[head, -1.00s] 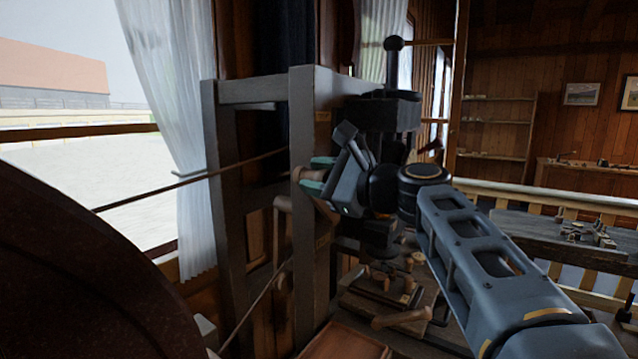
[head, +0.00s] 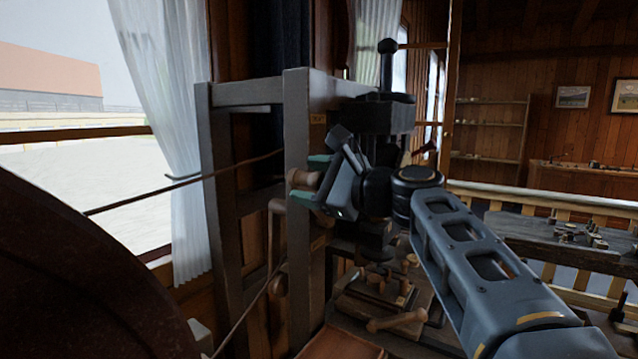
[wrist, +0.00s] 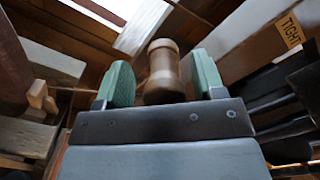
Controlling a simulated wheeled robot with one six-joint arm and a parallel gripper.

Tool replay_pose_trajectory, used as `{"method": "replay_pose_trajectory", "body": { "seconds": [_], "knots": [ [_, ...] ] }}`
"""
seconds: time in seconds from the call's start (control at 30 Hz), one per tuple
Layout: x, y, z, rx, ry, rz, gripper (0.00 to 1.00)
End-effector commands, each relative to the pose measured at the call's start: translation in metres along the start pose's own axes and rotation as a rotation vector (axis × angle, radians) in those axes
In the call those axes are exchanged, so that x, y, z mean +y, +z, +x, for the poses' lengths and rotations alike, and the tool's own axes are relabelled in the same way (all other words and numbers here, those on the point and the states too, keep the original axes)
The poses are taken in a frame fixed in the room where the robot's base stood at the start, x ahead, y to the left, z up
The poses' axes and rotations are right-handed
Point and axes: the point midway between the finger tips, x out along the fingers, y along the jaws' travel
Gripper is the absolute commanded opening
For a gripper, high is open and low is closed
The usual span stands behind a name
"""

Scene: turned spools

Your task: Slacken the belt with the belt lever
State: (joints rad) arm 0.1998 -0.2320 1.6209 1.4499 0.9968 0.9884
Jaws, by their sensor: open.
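The belt lever's turned wooden knob (head: 304,179) shows at the grey wooden frame, between the green fingertips of my gripper (head: 309,178). In the wrist view the knob (wrist: 163,70) stands between the two fingers of my gripper (wrist: 163,82). A "TIGHT" label (wrist: 290,29) is on the frame to the right in the wrist view. The belt (head: 150,198) runs as a thin line from the large dark wheel (head: 70,285) to the frame. The lever's lower part is hidden.
The grey frame's front post (head: 297,250) stands close beside my gripper. A black upright machine part (head: 388,110) is just behind my wrist. Below lie wooden pieces on a bench, including a turned handle (head: 398,320). A railing and another bench (head: 560,240) are at right.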

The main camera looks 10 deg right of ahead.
Motion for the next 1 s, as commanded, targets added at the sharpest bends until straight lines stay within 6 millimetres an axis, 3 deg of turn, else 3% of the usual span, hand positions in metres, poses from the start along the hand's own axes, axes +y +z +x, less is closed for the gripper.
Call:
{"method": "replay_pose_trajectory", "body": {
  "seconds": [0.17, 0.6, 0.8, 1.0],
  "knots": [
    [0.0, -0.001, -0.017, 0.002, -0.005, -0.001, 0.63],
    [0.0, -0.002, -0.103, 0.005, -0.004, -0.001, 0.63],
    [0.0, -0.001, -0.126, 0.003, -0.002, 0.0, 0.63],
    [0.0, 0.0, -0.136, 0.001, 0.0, 0.0, 0.63]
  ]
}}
